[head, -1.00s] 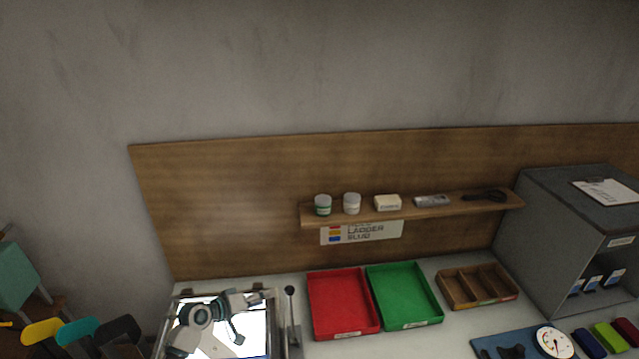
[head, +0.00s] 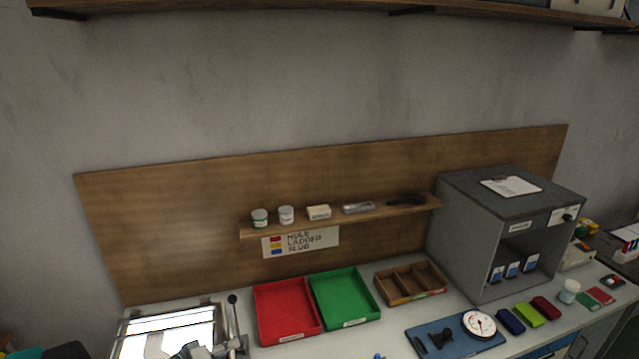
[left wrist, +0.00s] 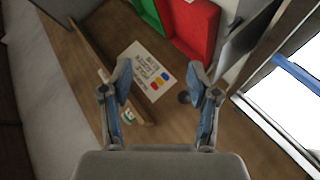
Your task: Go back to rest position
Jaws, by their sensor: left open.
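My left gripper (left wrist: 160,82) is open, with its two blue-padded fingers spread apart and nothing between them in the left wrist view. Beyond the fingers are the wooden back panel and the white colour-key sign (left wrist: 148,70). In the head view only a small part of my left arm shows at the bottom edge, in front of the bright light panel (head: 170,325). My right gripper is not in view.
A red tray (head: 286,310) and a green tray (head: 345,297) lie beside a wooden divided box (head: 410,281). A grey cabinet (head: 480,235) stands right. A narrow shelf (head: 340,217) holds small jars. A lever (head: 234,315) rises beside the light panel.

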